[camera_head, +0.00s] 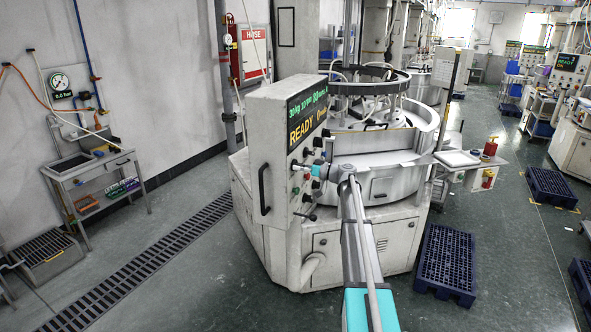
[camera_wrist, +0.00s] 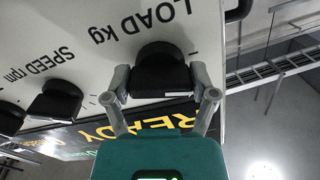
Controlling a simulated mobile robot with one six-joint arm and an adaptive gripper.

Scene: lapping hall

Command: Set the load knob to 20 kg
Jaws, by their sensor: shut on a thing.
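The load knob (camera_wrist: 160,70) is black and round, under the printed words "LOAD kg" in the wrist view, which shows the panel upside down. My gripper (camera_wrist: 162,88) has its two grey fingers on either side of this knob and is shut on it. In the head view my gripper (camera_head: 308,170) reaches the control panel (camera_head: 276,120) of the lapping machine; the knob is hidden there. The display (camera_head: 307,115) shows "READY" in yellow and a small green line that seems to begin "30kg". The pointer setting on the knob cannot be read.
The speed knob (camera_wrist: 55,100) sits beside the load knob, with another black knob farther along. A black handle (camera_head: 264,189) stands out from the panel's side. Blue pallets (camera_head: 447,262) lie on the floor to the right. A floor grating (camera_head: 150,262) runs at the left.

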